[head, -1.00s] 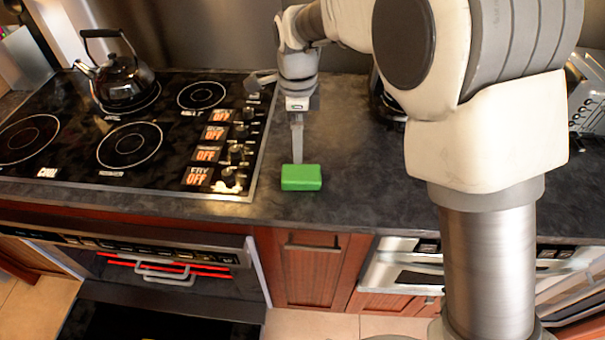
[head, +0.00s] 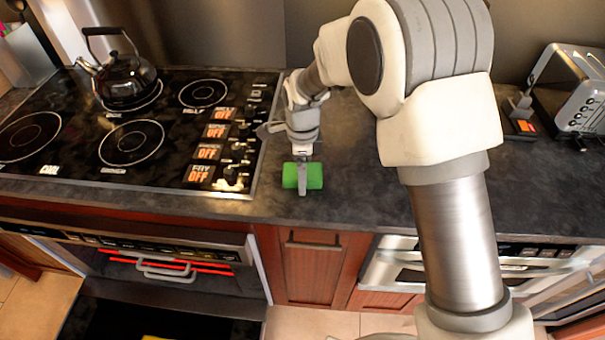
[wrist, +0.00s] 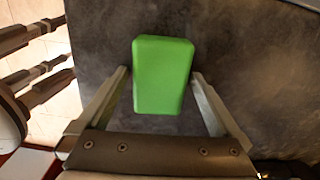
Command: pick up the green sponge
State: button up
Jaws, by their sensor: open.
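The green sponge (head: 313,176) lies on the dark countertop, right of the stovetop and near the counter's front edge. In the wrist view the sponge (wrist: 162,75) shows between the two fingers, with a gap on each side. My gripper (head: 302,178) is over the sponge in the head view, and one finger hides part of its middle. In the wrist view my gripper (wrist: 160,80) is open, its fingertips spread to the left and right of the sponge. I cannot tell how far down the fingers reach.
A black stovetop (head: 75,130) with a black kettle (head: 122,80) is to the left. A metal toaster (head: 575,90) stands at the far right. The counter (head: 365,205) right of the sponge is clear. Wooden cabinet doors (head: 310,270) are below its front edge.

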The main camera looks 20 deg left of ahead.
jog(key=c, duration=1.2)
jog(key=shift+r, duration=0.15)
jog(key=shift+r, duration=0.55)
notch_tip(320, 180, up, 3)
jog(key=shift+f, duration=0.1)
jog(key=s+d+r, duration=0.2)
jog(key=d, duration=0.1)
jog(key=s+d+r, duration=0.2)
jog(key=d, duration=0.1)
jog(key=s+d+r+b, duration=0.1)
jog(key=s+d+r, duration=0.1)
jog(key=d+r, duration=0.1)
jog(key=shift+s+d, duration=0.1)
jog(key=shift+d, duration=0.4)
